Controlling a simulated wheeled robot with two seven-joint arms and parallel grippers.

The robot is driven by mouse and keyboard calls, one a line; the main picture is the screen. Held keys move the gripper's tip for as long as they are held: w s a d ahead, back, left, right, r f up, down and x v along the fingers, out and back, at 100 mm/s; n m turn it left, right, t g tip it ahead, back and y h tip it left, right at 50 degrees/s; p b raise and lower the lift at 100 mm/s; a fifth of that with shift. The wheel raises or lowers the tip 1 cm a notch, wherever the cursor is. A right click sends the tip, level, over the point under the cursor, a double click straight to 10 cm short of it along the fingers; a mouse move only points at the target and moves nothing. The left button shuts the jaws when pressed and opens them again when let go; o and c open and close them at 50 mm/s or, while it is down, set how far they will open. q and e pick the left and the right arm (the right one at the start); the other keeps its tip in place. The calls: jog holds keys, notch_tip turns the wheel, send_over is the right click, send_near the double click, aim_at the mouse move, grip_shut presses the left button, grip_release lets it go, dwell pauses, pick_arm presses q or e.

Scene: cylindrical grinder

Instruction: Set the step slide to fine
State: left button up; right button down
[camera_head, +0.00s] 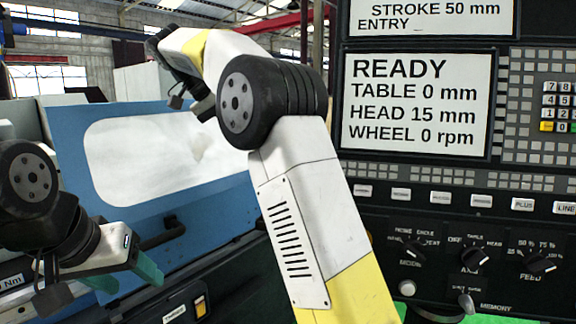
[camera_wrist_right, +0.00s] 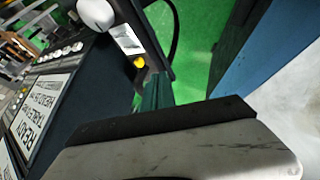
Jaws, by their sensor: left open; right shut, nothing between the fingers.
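I cannot make out the step slide for certain in either view. The dark control panel (camera_head: 440,230) at the right of the head view carries the MODE, axis and FEED knobs and a small switch beside the word MEMORY. My left gripper (camera_head: 125,277) is open and empty at the lower left of the head view, away from the panel.
The READY screen (camera_head: 417,103) shows table 0 mm, head 15 mm and wheel 0 rpm. A blue machine door (camera_head: 75,140) with a pale window stands at the left. My right arm crosses the middle of the head view. Green floor (camera_wrist_right: 205,35) shows in the wrist view.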

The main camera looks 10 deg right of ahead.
jog(key=shift+d, duration=0.1)
jog(key=shift+d, duration=0.15)
jog(key=shift+s+d+f, duration=0.2)
jog(key=shift+d+f, duration=1.15)
jog(key=shift+d, duration=0.2)
jog(key=shift+s+d+f, duration=0.15)
jog(key=shift+d+f, duration=1.15)
jog(key=shift+d, duration=0.25)
jog(key=shift+s+d+f, duration=0.2)
jog(key=shift+d+f, duration=1.15)
jog(key=shift+d, duration=0.2)
jog(key=shift+s+d, duration=0.35)
jog(key=shift+d, duration=0.25)
jog(key=shift+s+d, duration=0.35)
jog(key=shift+d, duration=0.2)
jog(key=shift+w, duration=0.1)
